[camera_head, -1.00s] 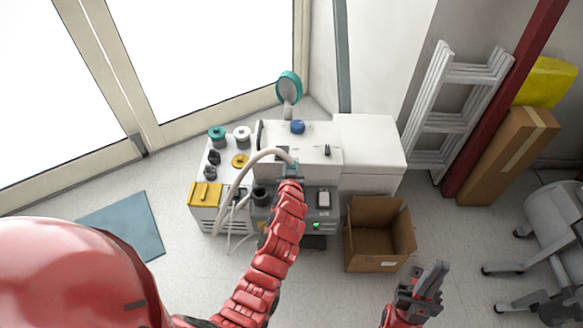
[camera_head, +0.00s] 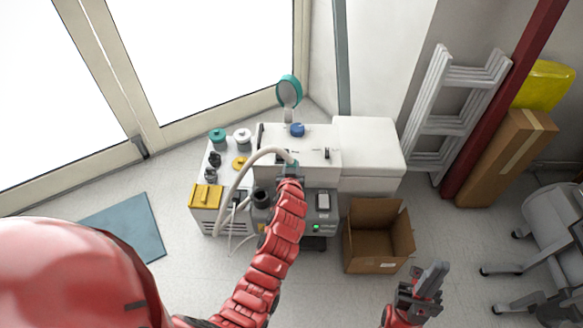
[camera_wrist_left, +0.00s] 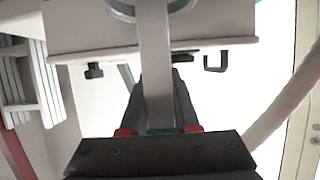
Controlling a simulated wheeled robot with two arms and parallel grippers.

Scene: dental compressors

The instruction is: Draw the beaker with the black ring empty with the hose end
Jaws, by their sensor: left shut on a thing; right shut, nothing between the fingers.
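My left gripper (camera_head: 288,171) is shut on the hose end, above the front of the white machine. The pale hose (camera_head: 242,170) arcs up from the cart at the left to this gripper, with a teal part at the grip. In the left wrist view a pale straight piece of the hose end (camera_wrist_left: 155,70) stands between the dark fingers. A dark round cup (camera_head: 262,197), which looks like the beaker with the black ring, stands just left of my left forearm; its contents cannot be seen. My right gripper (camera_head: 432,280) is shut and empty, right of the cardboard box.
Teal-ringed (camera_head: 217,135) and white-ringed (camera_head: 242,136) containers and a yellow piece (camera_head: 240,162) sit on the cart. A yellow box (camera_head: 205,196) is at its front. An open cardboard box (camera_head: 378,240) stands on the floor at the right. A teal round mirror-like disc (camera_head: 289,90) rises behind.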

